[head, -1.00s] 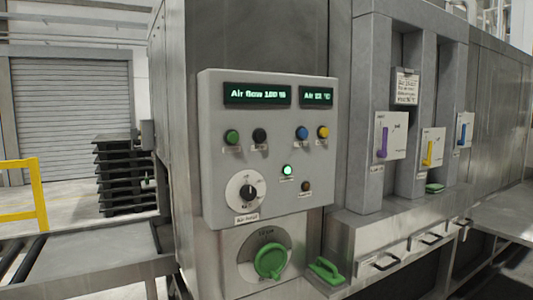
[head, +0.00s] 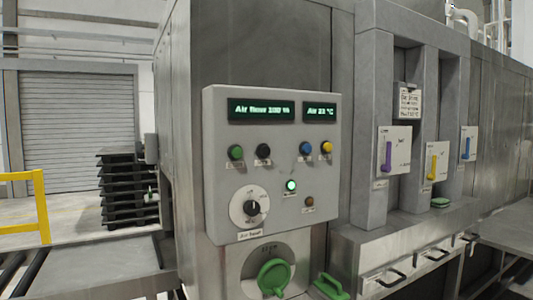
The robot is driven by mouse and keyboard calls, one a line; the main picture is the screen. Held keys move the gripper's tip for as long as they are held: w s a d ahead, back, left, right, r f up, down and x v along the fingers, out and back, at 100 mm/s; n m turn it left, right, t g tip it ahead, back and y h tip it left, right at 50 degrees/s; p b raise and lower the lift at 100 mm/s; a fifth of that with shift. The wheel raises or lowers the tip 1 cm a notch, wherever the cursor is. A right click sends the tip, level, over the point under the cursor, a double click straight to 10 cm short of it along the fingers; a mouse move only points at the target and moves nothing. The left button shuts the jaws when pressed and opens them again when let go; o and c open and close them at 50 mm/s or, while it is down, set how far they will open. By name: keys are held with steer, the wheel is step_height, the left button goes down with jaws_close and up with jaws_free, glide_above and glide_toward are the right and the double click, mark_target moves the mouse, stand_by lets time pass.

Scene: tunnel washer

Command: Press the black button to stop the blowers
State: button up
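The black button (head: 263,151) sits on the grey control panel (head: 222,187), just right of a green button (head: 236,153). A small label is under each. Two displays are lit at the top: the left one (head: 261,110) appears to read "Air flow 100 %", the right one (head: 320,112) "Air 21 °C". A green lamp (head: 291,186) below the buttons is lit. My gripper is not in view.
Blue (head: 306,148) and yellow (head: 326,147) buttons are on the panel's right. A black dial (head: 252,208) and a green valve handle (head: 274,277) are below. A conveyor (head: 97,265) is at left. Coloured levers stand at right. Nothing blocks the panel's front.

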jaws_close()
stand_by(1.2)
